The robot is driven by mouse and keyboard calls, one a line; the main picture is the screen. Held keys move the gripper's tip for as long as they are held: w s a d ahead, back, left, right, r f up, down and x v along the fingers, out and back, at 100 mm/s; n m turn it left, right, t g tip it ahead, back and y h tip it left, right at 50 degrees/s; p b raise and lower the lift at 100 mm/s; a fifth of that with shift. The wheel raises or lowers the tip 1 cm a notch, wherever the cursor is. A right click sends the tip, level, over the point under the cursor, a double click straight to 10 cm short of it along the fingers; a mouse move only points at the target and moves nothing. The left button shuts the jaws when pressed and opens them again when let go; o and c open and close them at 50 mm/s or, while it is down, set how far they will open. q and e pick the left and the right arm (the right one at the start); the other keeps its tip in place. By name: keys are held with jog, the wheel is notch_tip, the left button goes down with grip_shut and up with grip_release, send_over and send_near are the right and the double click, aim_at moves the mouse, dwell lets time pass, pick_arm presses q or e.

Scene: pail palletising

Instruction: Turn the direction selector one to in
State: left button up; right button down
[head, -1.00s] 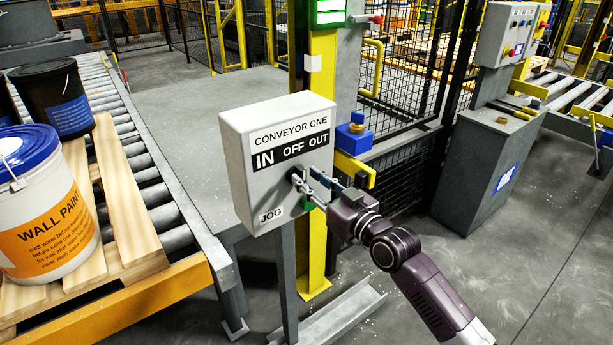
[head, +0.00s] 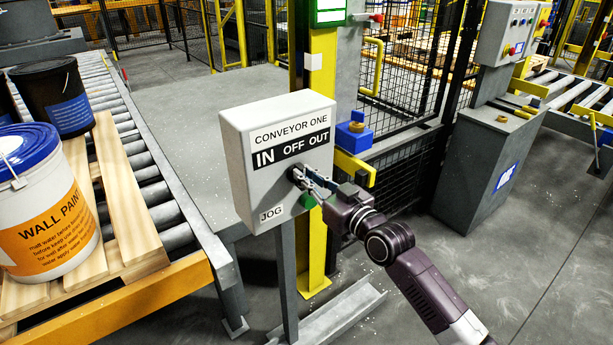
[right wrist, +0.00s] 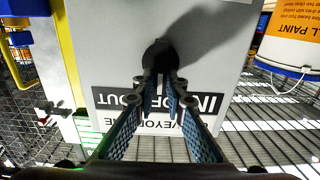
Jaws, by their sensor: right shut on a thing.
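The grey control box (head: 240,185) labelled CONVEYOR ONE stands on a post, with IN, OFF and OUT on a black strip. My right gripper (head: 300,177) is at the front of the box below that strip, its fingers shut on the dark direction selector. In the right wrist view the box and its lettering appear upside down. There the fingertips (right wrist: 161,78) close on the black selector knob (right wrist: 157,52). The fingers hide most of the knob, so I cannot tell which word it points to. My left gripper is not in view.
A green button (head: 308,201) and a JOG label sit low on the box. A blue block (head: 353,138) on a yellow bracket is just right of it. At left, a wall paint pail (head: 45,215) and black pails stand on a pallet on rollers. Floor is clear at lower right.

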jog(key=shift+n, duration=0.3)
jog(key=shift+s+a+f+n, duration=0.1)
jog(key=shift+a+n, duration=0.05)
jog(key=shift+n, duration=1.2)
jog(key=shift+s+a+f+n, duration=0.1)
jog(key=shift+s+n, duration=0.05)
jog(key=shift+n, duration=1.25)
jog(key=shift+s+a+f+n, duration=0.1)
jog(key=shift+a+n, duration=0.05)
jog(key=shift+n, duration=1.2)
jog(key=c, duration=2)
grip_release()
jog(key=shift+o, duration=0.2)
